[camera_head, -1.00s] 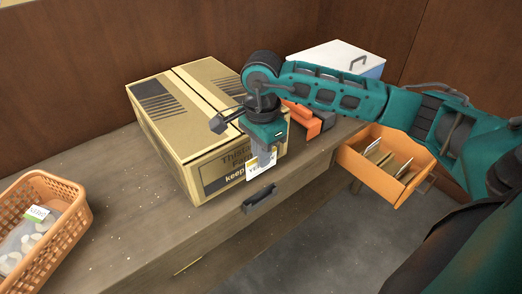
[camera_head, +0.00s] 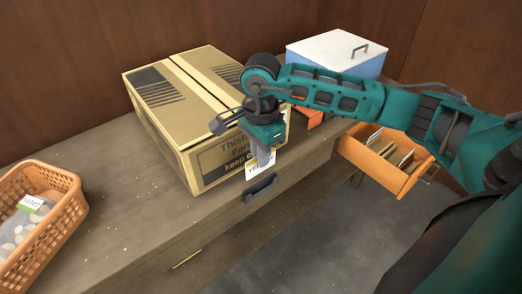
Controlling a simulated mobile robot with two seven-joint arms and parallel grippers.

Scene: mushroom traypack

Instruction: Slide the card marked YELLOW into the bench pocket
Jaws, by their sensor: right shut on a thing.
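My right gripper (camera_head: 265,158) points down at the front face of the cardboard box and is shut on a small white card (camera_head: 252,172). Part of the card's printing shows and begins "YE"; the gripper's fingers cover the rest. A dark pocket (camera_head: 260,188) sits on the front edge of the bench (camera_head: 135,218), just below the card. The card appears to be above the pocket and apart from it. My left gripper is not in view.
The large cardboard box (camera_head: 213,150) stands close behind the gripper. An orange basket (camera_head: 68,212) with a labelled bag is at left. An orange bin (camera_head: 378,176) holding cards and a blue-white cooler (camera_head: 336,50) are at right. An orange object (camera_head: 308,117) is partly hidden behind my arm.

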